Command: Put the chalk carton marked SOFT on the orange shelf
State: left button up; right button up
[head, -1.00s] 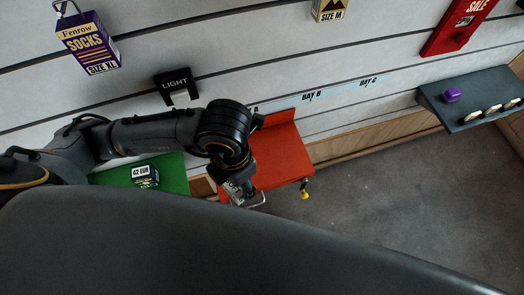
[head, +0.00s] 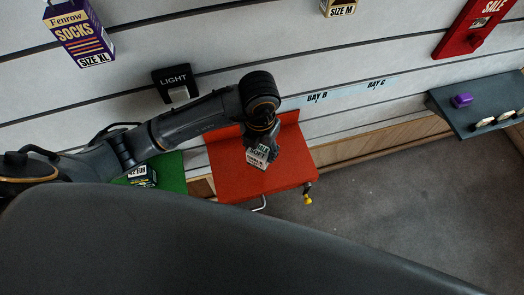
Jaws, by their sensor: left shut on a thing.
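The orange shelf (head: 285,172), with a raised back edge, juts from the slatted wall in the middle of the head view. My left gripper (head: 264,146) is over it, pointing down and shut on a small, light carton (head: 257,158). The carton has dark lettering that seems to read SOFT, with smaller reddish print below. It is tilted in the picture, and my fingers cover part of it. I cannot tell whether it touches the shelf. My right gripper is not in view.
A green shelf (head: 172,169) with a dark labelled item (head: 142,176) is to the left. A yellow-tipped hook (head: 308,195) hangs at the orange shelf's right front corner. A grey shelf (head: 462,119) with a purple item (head: 462,100) is at right. A socks box (head: 80,33) hangs upper left.

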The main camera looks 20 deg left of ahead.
aim_at(262, 153)
pick_arm(q)
jog(key=shift+w+f, duration=0.7)
jog(key=shift+f, duration=0.2)
notch_tip(262, 153, down, 3)
jog(key=shift+w+f, duration=0.1)
jog(key=shift+f, duration=0.1)
jog(key=o, duration=1.2)
